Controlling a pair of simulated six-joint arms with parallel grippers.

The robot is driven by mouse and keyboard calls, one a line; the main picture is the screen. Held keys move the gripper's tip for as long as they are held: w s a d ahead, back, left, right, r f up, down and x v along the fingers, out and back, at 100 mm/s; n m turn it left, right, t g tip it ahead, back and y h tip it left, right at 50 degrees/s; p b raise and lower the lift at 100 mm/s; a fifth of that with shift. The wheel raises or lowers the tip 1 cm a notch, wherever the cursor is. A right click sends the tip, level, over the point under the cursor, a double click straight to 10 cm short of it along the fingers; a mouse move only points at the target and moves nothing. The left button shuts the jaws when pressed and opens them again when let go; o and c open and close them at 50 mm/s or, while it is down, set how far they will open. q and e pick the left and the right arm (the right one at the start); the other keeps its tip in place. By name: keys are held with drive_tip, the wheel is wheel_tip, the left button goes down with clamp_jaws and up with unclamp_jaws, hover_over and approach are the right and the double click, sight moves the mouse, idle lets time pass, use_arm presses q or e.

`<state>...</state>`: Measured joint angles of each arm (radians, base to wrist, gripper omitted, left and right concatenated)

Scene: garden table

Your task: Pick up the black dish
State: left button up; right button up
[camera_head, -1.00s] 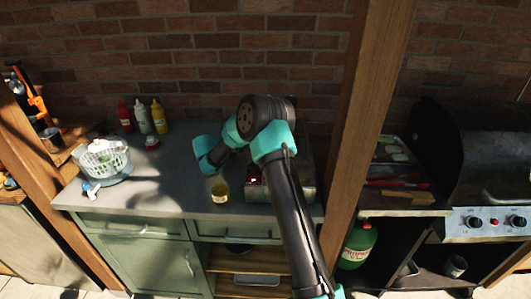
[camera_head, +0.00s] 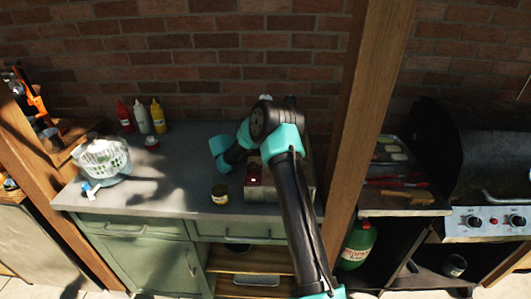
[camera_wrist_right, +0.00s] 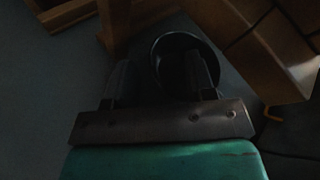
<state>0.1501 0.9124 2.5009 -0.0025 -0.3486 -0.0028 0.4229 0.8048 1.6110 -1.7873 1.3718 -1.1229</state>
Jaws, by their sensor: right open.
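The black dish (camera_wrist_right: 178,62) shows in the right wrist view as a dark round shape with a paler rim, partly covered by a finger. My right gripper (camera_wrist_right: 160,66) is open. Its right finger overlaps the dish and its left finger is just left of the rim; I cannot tell whether either touches it. The view is dark, and nothing appears held. In the head view my right arm reaches over the counter, its gripper is hidden behind the arm, and I cannot make out the dish. My left gripper is not in view.
Wooden pieces (camera_wrist_right: 265,52) lie beyond and right of the dish. A wooden post (camera_head: 360,110) rises right of my arm. The counter's middle is mostly clear.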

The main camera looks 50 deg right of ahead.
drive_tip(key=shift+c, duration=0.3)
clamp_jaws()
idle(0.5)
